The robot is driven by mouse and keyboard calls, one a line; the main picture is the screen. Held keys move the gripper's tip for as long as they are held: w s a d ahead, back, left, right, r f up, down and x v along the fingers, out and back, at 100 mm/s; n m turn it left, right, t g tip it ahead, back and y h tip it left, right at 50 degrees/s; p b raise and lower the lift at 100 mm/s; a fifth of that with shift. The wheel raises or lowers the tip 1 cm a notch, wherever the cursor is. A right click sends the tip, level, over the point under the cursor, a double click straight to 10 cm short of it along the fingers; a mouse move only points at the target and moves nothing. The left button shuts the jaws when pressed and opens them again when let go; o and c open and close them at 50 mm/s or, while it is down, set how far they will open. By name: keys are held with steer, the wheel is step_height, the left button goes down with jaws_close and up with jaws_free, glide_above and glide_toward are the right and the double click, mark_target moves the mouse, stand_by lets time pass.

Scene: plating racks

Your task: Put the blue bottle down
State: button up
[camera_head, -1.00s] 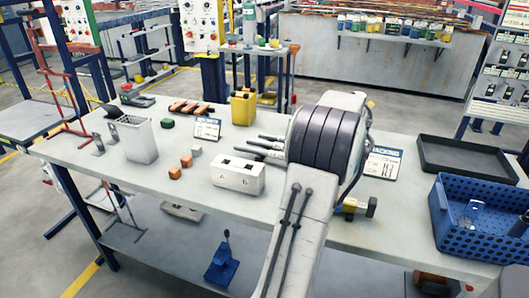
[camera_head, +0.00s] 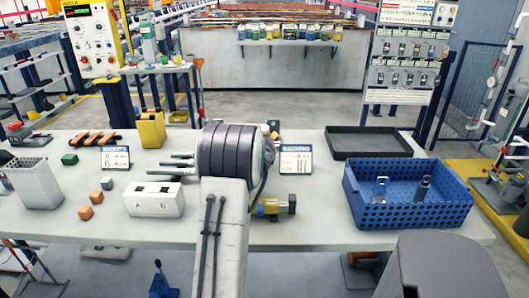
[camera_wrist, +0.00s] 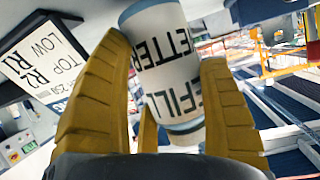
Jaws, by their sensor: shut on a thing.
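In the wrist view the bottle (camera_wrist: 160,75) has a white label with large dark lettering and light blue bands at its ends. The yellow fingers of my gripper (camera_wrist: 164,52) stand on either side of it and are shut on it. The bottle is tilted in that view, and its base is not clear. In the head view my arm covers my gripper, and I cannot make out the bottle. I cannot tell how high it is above the grey bench (camera_head: 315,215).
A blue perforated crate (camera_head: 408,211) with two items stands right, before a black tray (camera_head: 368,156). A white two-hole block (camera_head: 153,211), a sign (camera_head: 295,160) and a yellow-and-dark fitting (camera_head: 272,207) surround my arm. Orange blocks (camera_head: 84,213) lie left. Bare bench shows beside the crate.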

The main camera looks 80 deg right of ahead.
steer(key=shift+f, duration=0.7)
steer(key=o, duration=0.8)
steer(key=shift+f, duration=0.1)
steer(key=shift+o, duration=1)
